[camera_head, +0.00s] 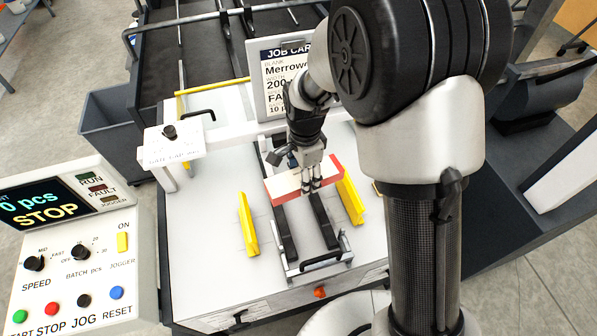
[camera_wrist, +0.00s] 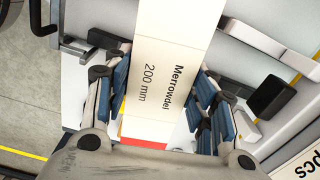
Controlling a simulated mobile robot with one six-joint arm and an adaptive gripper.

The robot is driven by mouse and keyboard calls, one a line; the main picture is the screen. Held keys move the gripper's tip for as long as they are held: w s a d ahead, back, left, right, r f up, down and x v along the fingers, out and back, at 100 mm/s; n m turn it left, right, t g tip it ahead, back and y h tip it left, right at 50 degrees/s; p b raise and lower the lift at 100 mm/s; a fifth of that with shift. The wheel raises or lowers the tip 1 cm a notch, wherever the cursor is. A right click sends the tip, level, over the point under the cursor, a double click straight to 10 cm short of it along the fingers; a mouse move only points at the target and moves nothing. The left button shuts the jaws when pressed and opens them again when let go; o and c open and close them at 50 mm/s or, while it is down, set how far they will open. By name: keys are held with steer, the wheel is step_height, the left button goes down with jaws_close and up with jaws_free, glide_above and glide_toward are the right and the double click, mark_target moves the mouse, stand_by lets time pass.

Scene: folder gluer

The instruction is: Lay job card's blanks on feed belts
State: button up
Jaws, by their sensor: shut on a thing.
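My gripper (camera_head: 311,184) is shut on a cream blank (camera_head: 284,187) with a red end, above the feed table. In the wrist view the gripper (camera_wrist: 162,85) has blue-padded fingers on both sides of the blank (camera_wrist: 150,85), which reads "Merrowdel 200 mm". Two black feed belts, left (camera_head: 284,232) and right (camera_head: 324,222), run below it. The blank lies crosswise over them; I cannot tell whether it touches them. The job card (camera_head: 285,75) stands behind, partly hidden by my arm; "Merrow", "200" and "10" are legible.
Yellow guides stand left (camera_head: 247,224) and right (camera_head: 350,200) of the belts. A white crossbar (camera_head: 225,134) spans behind the blank. A control panel (camera_head: 75,250) showing "0 pcs STOP" is at left. A grey bin (camera_head: 108,120) stands behind it. White table surface is free left of the left guide.

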steer(key=shift+a+f+m, duration=0.4)
steer(key=shift+a+m, duration=0.3)
steer(key=shift+m, duration=0.1)
step_height(320, 180, down, 12)
steer(key=b, duration=0.8)
steer(key=shift+w+r+b, duration=0.1)
steer(key=shift+b, duration=0.2)
steer(key=shift+f+b, duration=0.3)
steer(key=shift+f, duration=0.2)
steer(key=o, duration=1.5)
